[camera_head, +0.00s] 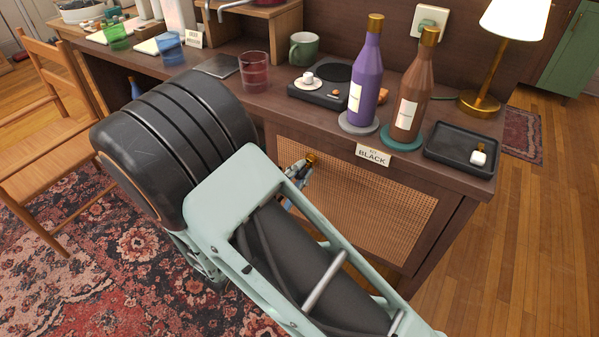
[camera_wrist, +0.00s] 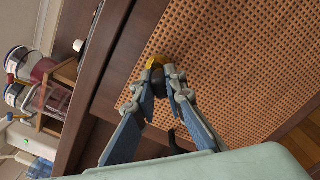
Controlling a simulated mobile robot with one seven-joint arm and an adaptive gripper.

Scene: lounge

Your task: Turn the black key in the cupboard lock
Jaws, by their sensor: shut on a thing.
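The cupboard door (camera_head: 375,215) has a woven cane panel and is shut under the counter. A brass lock (camera_head: 311,158) sits near its upper left; it also shows in the wrist view (camera_wrist: 155,61). My gripper (camera_head: 300,172) is at the lock, with its fingertips just in front of the brass. In the wrist view my gripper (camera_wrist: 160,84) is shut on the black key (camera_wrist: 157,75), which shows as a small dark piece between the fingertips, against the lock. Most of the key is hidden by the fingers, so its turn angle cannot be told.
A card reading BLACK (camera_head: 374,155) is on the counter edge above the door. On the counter stand a purple bottle (camera_head: 367,85), a brown bottle (camera_head: 411,95), a black tray (camera_head: 455,150) and a lamp (camera_head: 481,103). A wooden chair (camera_head: 50,150) stands at the left.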

